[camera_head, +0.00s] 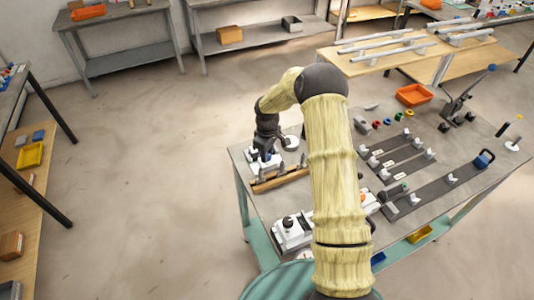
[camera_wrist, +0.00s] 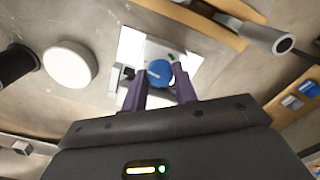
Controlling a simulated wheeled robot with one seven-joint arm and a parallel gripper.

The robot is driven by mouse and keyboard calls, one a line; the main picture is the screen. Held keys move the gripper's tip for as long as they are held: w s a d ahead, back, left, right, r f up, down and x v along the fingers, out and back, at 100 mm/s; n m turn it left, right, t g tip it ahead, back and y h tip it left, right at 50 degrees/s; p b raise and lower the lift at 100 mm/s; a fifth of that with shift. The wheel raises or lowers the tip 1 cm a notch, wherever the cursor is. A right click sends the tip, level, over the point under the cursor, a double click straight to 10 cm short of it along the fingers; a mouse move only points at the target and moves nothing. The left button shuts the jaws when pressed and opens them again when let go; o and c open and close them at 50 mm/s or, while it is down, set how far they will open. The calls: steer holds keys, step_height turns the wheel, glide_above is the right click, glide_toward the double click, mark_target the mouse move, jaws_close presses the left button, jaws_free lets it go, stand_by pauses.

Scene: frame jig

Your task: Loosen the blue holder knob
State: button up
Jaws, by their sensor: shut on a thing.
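The blue holder knob (camera_wrist: 160,73) shows in the wrist view as a round blue cap on a white holder plate (camera_wrist: 131,45). My gripper (camera_wrist: 161,78) has its two purple fingers on either side of the knob, shut on it. In the head view my gripper (camera_head: 263,155) reaches down at the left end of the table, over the white holder (camera_head: 256,166). The knob itself is too small and covered to make out clearly there.
A wooden bar (camera_head: 280,180) with upright grey pegs lies just in front of the holder. A white round disc (camera_wrist: 69,64) stands beside it. A white device (camera_head: 292,232) sits at the table's front. Dark rails with white clamps (camera_head: 440,190) fill the right side.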

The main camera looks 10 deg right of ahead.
steer(key=shift+n, duration=0.5)
steer(key=o, duration=0.7)
steer(key=shift+r, duration=0.1)
step_height(320, 180, up, 17)
steer(key=b, duration=0.3)
steer(key=shift+r, duration=0.15)
